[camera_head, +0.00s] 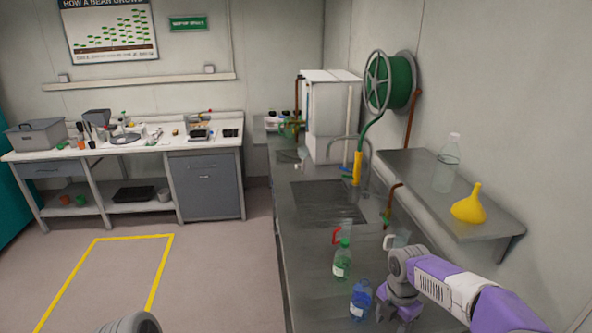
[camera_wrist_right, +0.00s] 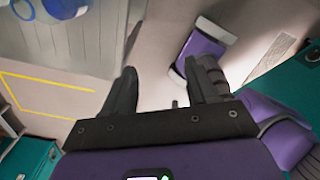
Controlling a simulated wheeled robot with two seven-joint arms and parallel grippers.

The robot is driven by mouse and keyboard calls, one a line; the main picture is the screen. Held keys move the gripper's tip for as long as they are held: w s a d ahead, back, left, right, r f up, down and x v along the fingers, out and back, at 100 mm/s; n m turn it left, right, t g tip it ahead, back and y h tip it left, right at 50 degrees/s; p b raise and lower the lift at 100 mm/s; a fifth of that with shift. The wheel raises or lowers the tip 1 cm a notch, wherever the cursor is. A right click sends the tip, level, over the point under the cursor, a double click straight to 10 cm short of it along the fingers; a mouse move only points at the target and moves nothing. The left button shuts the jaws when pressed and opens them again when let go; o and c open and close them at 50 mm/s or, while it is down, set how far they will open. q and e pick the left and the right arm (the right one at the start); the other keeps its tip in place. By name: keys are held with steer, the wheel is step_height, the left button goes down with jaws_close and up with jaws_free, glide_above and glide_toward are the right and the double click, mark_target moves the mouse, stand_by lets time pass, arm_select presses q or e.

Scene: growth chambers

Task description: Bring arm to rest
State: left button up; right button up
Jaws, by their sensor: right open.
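My right arm (camera_head: 445,287) comes in from the right in the head view, over the front part of the steel counter. Its gripper end hangs low beside a blue bottle (camera_head: 361,300), and the fingertips are hard to make out there. In the right wrist view my right gripper (camera_wrist_right: 158,72) has its two dark fingers apart with nothing between them. The blue bottle shows at the top left of that view (camera_wrist_right: 62,8), clear of the fingers. My left gripper is not in view.
The steel counter (camera_head: 312,262) has a sink (camera_head: 328,203), a green bottle (camera_head: 342,260) and a red-handled jug (camera_head: 346,232). A wall shelf (camera_head: 410,172) holds a clear bottle (camera_head: 446,170) and a yellow funnel (camera_head: 469,204). Open floor with yellow tape (camera_head: 160,270) lies left.

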steer(key=s+a+f+m+y+b, duration=0.1)
steer(key=s+a+f+m+b, duration=0.2)
steer(key=f, duration=0.6)
steer(key=s+a+f+m+y+b, duration=0.1)
steer(key=s+a+f+m, duration=0.15)
steer(key=f+m, duration=0.4)
steer(key=s+a+f+m+y+b, duration=0.1)
steer(key=s+a+f+m+b, duration=0.2)
steer(key=f, duration=0.8)
arm_select(q)
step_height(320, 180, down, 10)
steer(key=b, duration=0.2)
steer(key=shift+b, duration=0.35)
arm_select(e)
steer(key=s+a+f+m+y, duration=0.1)
steer(key=s+a+f+m, duration=0.4)
steer(key=s+f+m, duration=0.6)
step_height(320, 180, down, 2)
steer(key=m, duration=0.4)
steer(key=shift+s+t, duration=0.3)
steer(key=shift+s, duration=0.1)
